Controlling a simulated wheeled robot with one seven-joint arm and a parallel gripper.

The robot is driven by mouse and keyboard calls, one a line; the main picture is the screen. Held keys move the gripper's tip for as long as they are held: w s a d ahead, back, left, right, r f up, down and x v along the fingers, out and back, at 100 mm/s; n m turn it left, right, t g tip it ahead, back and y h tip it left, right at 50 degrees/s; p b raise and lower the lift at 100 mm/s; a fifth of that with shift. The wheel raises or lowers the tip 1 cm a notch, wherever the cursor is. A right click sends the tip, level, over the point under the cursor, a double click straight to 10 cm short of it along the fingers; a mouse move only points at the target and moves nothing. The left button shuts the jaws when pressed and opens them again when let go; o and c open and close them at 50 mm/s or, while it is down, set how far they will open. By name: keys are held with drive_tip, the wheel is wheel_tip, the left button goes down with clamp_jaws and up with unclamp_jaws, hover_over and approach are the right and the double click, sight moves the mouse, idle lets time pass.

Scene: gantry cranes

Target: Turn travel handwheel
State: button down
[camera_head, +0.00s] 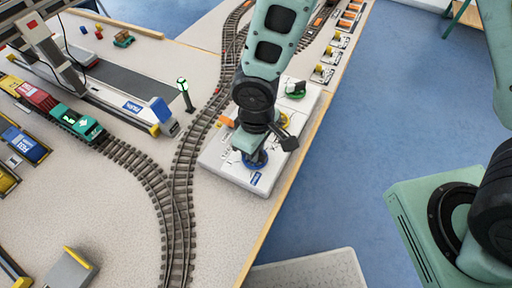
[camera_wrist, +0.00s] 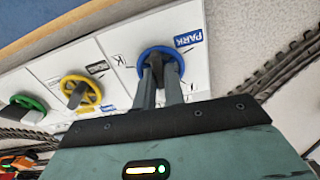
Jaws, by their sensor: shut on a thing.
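A white control panel (camera_head: 222,160) at the table's right edge carries several handwheels. The blue handwheel (camera_wrist: 141,58) is beside a blue PARK label (camera_wrist: 188,38); in the head view it shows low on the panel (camera_head: 257,162), partly hidden by my gripper. My gripper (camera_wrist: 160,68) points down at it, with both fingers shut on the middle of the wheel inside its blue rim. A yellow handwheel (camera_wrist: 95,97) and a green handwheel (camera_wrist: 33,101) stand further along the row. I cannot read which wheel is named travel.
Train tracks (camera_head: 180,190) run close to the left of the panel. A green signal post (camera_head: 184,95) stands beyond them. A crane base (camera_head: 125,108) and train wagons (camera_head: 75,122) are further left. Blue floor (camera_head: 360,130) is open on the right.

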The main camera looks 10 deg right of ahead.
drive_tip(key=n, duration=0.3)
drive_tip(key=shift+n, duration=0.4)
drive_tip(key=shift+w+n+p, duration=0.15)
drive_tip(key=shift+n+p, duration=0.3)
drive_tip(key=shift+n, duration=1.35)
drive_tip(key=c, duration=1.5)
unclamp_jaws()
wheel_tip(320, 180, up, 17)
drive_tip(key=shift+r+p, duration=0.2)
drive_tip(key=shift+p, duration=1.05)
